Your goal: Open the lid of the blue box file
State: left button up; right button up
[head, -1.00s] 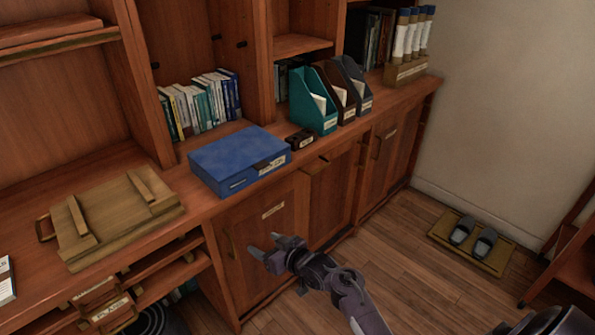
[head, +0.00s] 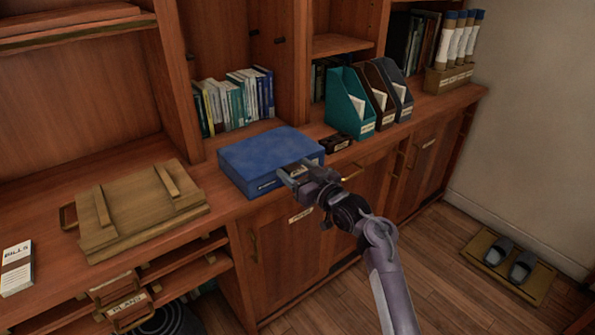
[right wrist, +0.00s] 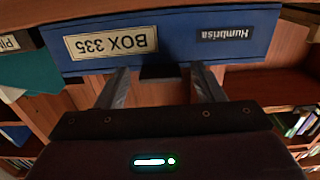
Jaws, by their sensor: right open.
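The blue box file (head: 262,155) lies flat on the wooden counter with its lid shut. In the right wrist view its front face (right wrist: 175,40) appears upside down, with a "BOX 335" label and a "Humbrisa" label. My right gripper (head: 290,174) is at the front edge of the box, over its front right part, and hides some of the front face. In the right wrist view the two fingers of the gripper (right wrist: 158,80) are apart with the front face just ahead of them; whether they touch it I cannot tell. My left gripper is not in view.
A wooden board with two battens (head: 140,208) lies left of the box. A small dark labelled block (head: 337,142) and the teal magazine file (head: 347,105) stand to its right. Books (head: 235,100) stand behind it. The counter's front edge runs just before the box.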

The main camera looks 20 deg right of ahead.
jog(key=shift+c, duration=0.3)
grip_shut()
jog(key=shift+r, duration=0.1)
